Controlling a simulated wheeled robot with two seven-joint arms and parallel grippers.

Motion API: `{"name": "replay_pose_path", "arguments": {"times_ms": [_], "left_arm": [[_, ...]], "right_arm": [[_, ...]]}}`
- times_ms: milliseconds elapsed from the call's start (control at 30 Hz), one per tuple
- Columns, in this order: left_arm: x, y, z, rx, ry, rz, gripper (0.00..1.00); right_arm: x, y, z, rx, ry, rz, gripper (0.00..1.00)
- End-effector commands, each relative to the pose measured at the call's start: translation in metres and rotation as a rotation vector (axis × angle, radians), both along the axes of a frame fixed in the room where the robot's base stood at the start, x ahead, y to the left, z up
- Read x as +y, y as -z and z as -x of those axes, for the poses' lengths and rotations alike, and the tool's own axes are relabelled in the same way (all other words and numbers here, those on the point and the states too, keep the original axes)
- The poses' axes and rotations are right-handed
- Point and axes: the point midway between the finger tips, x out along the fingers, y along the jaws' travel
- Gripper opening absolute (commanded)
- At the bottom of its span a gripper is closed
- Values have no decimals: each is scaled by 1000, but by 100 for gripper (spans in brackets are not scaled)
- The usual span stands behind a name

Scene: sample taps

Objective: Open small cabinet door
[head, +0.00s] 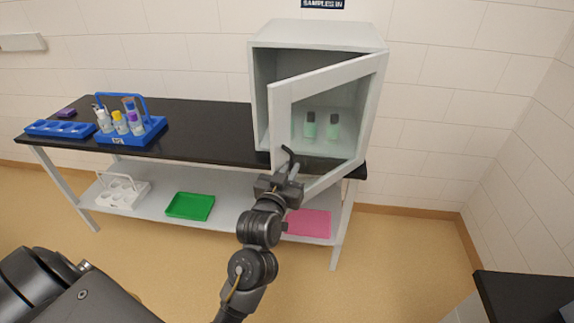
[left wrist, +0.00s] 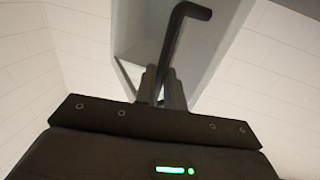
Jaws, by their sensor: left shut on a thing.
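The small white cabinet (head: 318,34) stands on the right end of the black-topped bench. Its glass door with a pale frame (head: 281,120) is partly open, hinged at the right, its free left edge swung out toward me. My left gripper (head: 286,173) is shut on the black door handle (head: 291,156) near the lower free edge. In the left wrist view the bent handle (left wrist: 172,45) rises from between the fingers (left wrist: 162,88). Two green bottles (head: 310,125) (head: 333,127) show through the glass. My right gripper is not in view.
The black bench top (head: 205,145) holds a blue carrier (head: 144,134) with several bottles and a blue rack (head: 60,128) at left. The shelf below has a white carrier (head: 122,192), a green tray (head: 190,206) and a pink tray (head: 309,223). Another dark surface (head: 525,297) is at lower right.

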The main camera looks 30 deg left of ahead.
Motion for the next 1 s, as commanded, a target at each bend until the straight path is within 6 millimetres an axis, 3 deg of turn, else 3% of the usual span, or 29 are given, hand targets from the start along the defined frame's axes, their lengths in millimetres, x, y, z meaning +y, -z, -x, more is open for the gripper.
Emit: {"name": "replay_pose_path", "arguments": {"times_ms": [267, 300, 467, 767, 1000], "left_arm": [[-2, -6, -1, -13, 7, -6, 0], [-2, -6, -1, -13, 7, -6, 12], [1, -4, 0, -9, 1, -4, 32], [2, -1, 4, -5, -3, -2, 32], [-6, 2, 41, -3, 0, 1, 32]], "right_arm": [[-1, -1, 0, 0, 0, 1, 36], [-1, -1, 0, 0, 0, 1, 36], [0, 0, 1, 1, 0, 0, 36], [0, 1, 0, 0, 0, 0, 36], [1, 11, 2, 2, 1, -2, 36]]}}
